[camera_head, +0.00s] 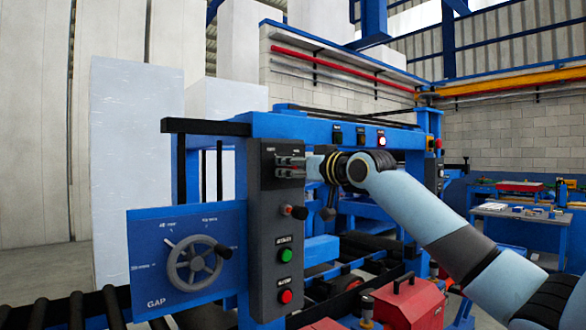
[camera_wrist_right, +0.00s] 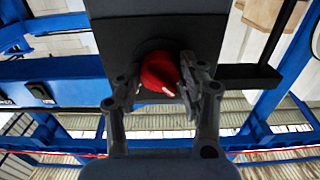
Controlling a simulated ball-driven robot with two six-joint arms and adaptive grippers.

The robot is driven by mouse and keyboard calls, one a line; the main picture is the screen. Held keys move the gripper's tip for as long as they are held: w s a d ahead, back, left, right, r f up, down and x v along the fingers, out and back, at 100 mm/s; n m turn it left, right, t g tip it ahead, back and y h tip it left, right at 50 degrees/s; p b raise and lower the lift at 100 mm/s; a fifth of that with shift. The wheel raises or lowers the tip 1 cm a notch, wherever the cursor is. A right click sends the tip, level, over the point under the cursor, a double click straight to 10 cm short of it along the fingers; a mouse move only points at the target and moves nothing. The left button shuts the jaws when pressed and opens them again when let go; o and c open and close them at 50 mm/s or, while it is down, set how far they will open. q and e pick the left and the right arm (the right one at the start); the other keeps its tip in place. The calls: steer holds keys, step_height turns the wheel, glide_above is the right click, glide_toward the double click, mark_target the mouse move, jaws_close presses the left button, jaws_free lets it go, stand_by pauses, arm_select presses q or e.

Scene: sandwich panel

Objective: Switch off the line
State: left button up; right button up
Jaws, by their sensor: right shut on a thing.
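A dark grey control panel (camera_head: 264,225) stands upright on the blue machine frame. My right gripper (camera_head: 290,167) reaches its upper part from the right. In the right wrist view, a red rotary knob (camera_wrist_right: 158,70) with a white mark sits between the two fingers of the gripper (camera_wrist_right: 160,88), which is shut on it. My left gripper is not in view.
A blue GAP plate (camera_head: 150,270) with a grey handwheel (camera_head: 196,262) is left of the panel. Black rollers (camera_head: 80,310) run at lower left. A red box (camera_head: 410,305) stands at lower right. A blue workbench (camera_head: 525,228) is farther right.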

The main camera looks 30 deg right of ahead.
steer(key=o, duration=1.2)
steer(key=shift+s, duration=0.15)
steer(key=s, duration=0.7)
steer(key=shift+d, duration=0.25)
steer(key=shift+s, duration=0.1)
